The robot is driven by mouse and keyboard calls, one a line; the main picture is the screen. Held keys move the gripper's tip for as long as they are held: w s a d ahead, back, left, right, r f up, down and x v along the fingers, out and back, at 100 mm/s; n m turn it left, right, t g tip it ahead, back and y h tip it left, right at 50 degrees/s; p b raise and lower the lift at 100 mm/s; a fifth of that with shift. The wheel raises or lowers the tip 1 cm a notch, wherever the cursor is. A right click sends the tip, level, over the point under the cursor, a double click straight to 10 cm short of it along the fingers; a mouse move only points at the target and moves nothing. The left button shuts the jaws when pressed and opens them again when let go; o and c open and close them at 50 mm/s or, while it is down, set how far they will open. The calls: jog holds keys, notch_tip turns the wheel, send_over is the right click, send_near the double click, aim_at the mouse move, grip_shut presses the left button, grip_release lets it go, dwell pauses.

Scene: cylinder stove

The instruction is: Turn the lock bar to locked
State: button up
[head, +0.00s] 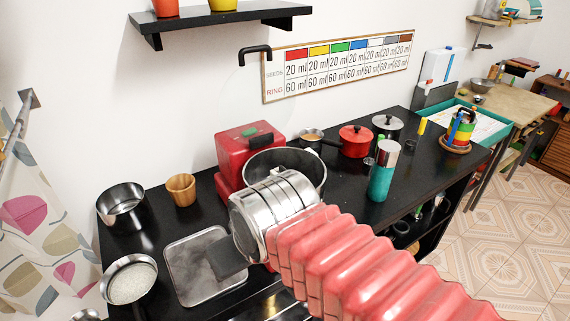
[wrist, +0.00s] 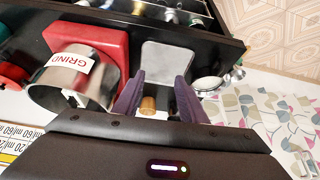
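I cannot clearly identify the lock bar. A red box-like unit (head: 250,150) on the black counter has a dark strip with a green patch on top; whether that is the lock bar I cannot tell. The red unit also shows in the wrist view (wrist: 97,38), beside a large metal pot (wrist: 58,85) marked GRIND. In the head view, my silver wrist partly covers the pot (head: 300,160). My gripper (wrist: 160,77) is open, its two dark fingers apart. It is over the counter near the grey tray (head: 195,270), and appears empty.
A wooden cup (head: 181,189) and steel pans (head: 123,205) stand to the left on the counter. A teal flask (head: 383,172) and a red saucepan (head: 355,140) stand to the right. A black shelf (head: 225,18) and a black hooked bar (head: 255,52) are on the wall.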

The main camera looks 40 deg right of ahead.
jog(key=shift+o, duration=0.7)
jog(key=shift+w+d+r, duration=0.1)
jog(key=shift+w+r, duration=0.1)
jog(key=shift+r, duration=0.05)
jog(key=o, duration=0.3)
jog(key=w+d+r+m, duration=0.1)
jog(key=w+r, duration=0.1)
jog(key=w+d+r+m+g, duration=0.1)
jog(key=m, duration=0.1)
jog(key=w+d+r+m, duration=0.1)
jog(key=w+r, duration=0.1)
jog(key=shift+w+d+r+m+h, duration=0.25)
jog(key=shift+w+r+m+h, duration=0.05)
jog(key=shift+w, duration=0.05)
notch_tip(320, 180, up, 6)
jog(key=m+g, duration=0.5)
jog(key=m, duration=0.9)
send_over(285, 169)
jog(key=shift+f, duration=0.2)
jog(key=shift+f, duration=0.1)
notch_tip(285, 169, down, 14)
jog(key=shift+r, duration=0.2)
